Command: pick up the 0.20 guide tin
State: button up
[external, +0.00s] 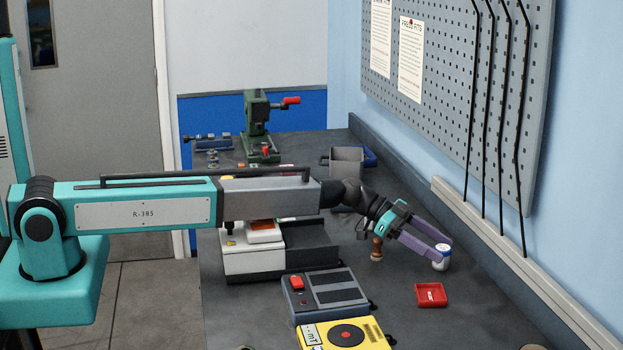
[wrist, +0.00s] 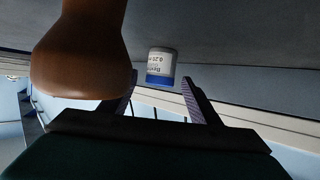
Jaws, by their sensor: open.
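The guide tin is a small white cylinder with a blue band and a printed label. In the wrist view the tin (wrist: 160,66) shows an upside-down label on which 0.20 can be read. In the external view the tin (external: 440,262) stands on the bench at the ends of my fingers. My gripper (external: 444,251) is open, with purple-grey fingers reaching down to the right. In the wrist view the tin appears in the gap between my fingertips (wrist: 160,83), seemingly just beyond them. Contact cannot be told.
A brown wooden-handled tool (external: 376,249) stands close beside my gripper and looms large in the wrist view (wrist: 78,50). A red tray (external: 431,296) lies nearby. A grey device (external: 325,294) and a yellow device (external: 345,336) sit in front. The wall and pegboard (external: 455,90) rise at right.

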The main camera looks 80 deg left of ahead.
jog(key=shift+p+x, duration=0.3)
jog(key=shift+x, duration=0.75)
jog(key=shift+c, duration=0.3)
jog(key=c, duration=1.2)
jog(key=shift+o, duration=0.2)
jog(key=shift+r, duration=0.15)
jog(key=shift+r+b, duration=1)
jog(key=shift+r, duration=0.35)
jog(key=s+b, duration=0.1)
jog(key=s, duration=0.4)
jog(key=s+r+b, duration=0.1)
jog(key=s+b, duration=0.1)
jog(key=s, duration=0.3)
jog(key=s+r+b, duration=0.1)
jog(key=s+b, duration=0.1)
jog(key=s, duration=0.4)
jog(key=shift+a, duration=0.2)
